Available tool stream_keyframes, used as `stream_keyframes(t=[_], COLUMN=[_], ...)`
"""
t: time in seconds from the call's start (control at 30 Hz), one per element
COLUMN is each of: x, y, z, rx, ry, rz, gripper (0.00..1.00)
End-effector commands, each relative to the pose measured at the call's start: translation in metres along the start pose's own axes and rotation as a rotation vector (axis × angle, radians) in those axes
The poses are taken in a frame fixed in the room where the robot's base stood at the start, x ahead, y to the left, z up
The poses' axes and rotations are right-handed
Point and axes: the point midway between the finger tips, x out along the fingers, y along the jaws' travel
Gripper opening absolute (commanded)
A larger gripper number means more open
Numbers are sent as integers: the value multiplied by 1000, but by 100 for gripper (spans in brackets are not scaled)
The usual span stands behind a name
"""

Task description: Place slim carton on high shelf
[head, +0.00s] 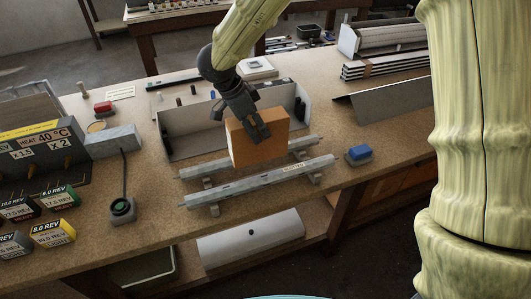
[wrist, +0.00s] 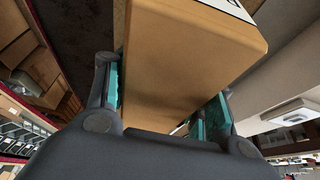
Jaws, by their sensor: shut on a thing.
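The slim carton is an orange-brown box (head: 272,136), held upright above the middle of the workbench in the head view. My gripper (head: 258,128) comes down from above and is shut on it. In the wrist view the carton (wrist: 190,50) fills the middle, with the gripper's teal-padded fingers (wrist: 158,95) on either side of it. A white and black label shows at the top edge of the carton there. Whether the carton's lower edge touches the rails below cannot be told. No high shelf can be made out for certain in either view.
Two grey metal rails (head: 262,180) lie under and in front of the carton. A grey open tray (head: 185,135) stands behind it. A blue block (head: 358,154) is to the right, a grey control box (head: 50,150) to the left. Stacked profiles (head: 385,64) lie at back right.

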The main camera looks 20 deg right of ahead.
Motion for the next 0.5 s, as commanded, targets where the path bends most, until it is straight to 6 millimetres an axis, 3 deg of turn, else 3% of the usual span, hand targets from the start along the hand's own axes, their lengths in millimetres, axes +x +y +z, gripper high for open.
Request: stream_keyframes(t=[0.2, 0.5], x=[27, 48], y=[0, 1], z=[10, 20], rx=[0, -2], ry=[2, 2], rz=[1, 1], gripper=[15, 15])
